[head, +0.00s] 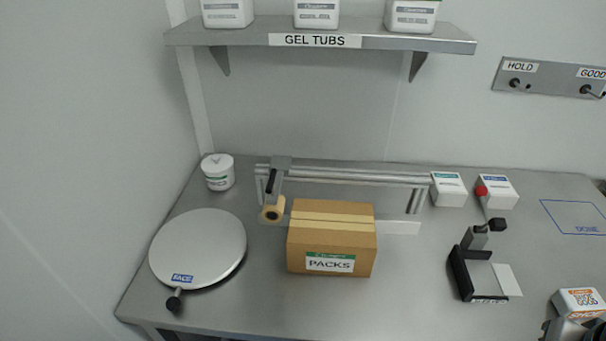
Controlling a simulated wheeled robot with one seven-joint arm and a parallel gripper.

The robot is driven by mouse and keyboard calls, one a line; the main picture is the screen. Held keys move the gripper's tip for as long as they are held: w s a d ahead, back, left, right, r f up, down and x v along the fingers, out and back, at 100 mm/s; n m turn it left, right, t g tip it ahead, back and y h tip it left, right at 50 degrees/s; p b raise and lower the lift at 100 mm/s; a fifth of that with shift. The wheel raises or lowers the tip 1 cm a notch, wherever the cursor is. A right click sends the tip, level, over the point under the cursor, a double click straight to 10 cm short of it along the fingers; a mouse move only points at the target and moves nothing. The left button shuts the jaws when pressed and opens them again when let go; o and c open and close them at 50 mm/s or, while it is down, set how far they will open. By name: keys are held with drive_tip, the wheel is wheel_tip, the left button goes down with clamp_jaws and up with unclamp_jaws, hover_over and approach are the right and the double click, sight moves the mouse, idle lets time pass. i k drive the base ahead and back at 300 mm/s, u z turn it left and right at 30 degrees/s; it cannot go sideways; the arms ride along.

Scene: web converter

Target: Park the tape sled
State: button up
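The tape sled (275,185) is a grey carriage with a black handle, at the left end of a double metal rail (345,177) at the back of the table. A tan tape roll (272,211) hangs at its front. A brown carton (330,245) labelled PACKS stands in front of the rail, right of the roll, with a paler tape strip along its top.
A round FACE plate (198,248) with a black knob is at left, a white tub (217,172) behind it. White boxes (448,189) stand behind; a SPEC box (578,302) is at right. A GEL TUBS shelf (320,38) overhangs.

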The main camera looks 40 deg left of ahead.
sight(274, 207)
drive_tip(key=k, duration=0.45)
drive_tip(key=u, duration=0.95)
drive_tip(key=i, duration=0.5)
drive_tip(key=u, duration=0.05)
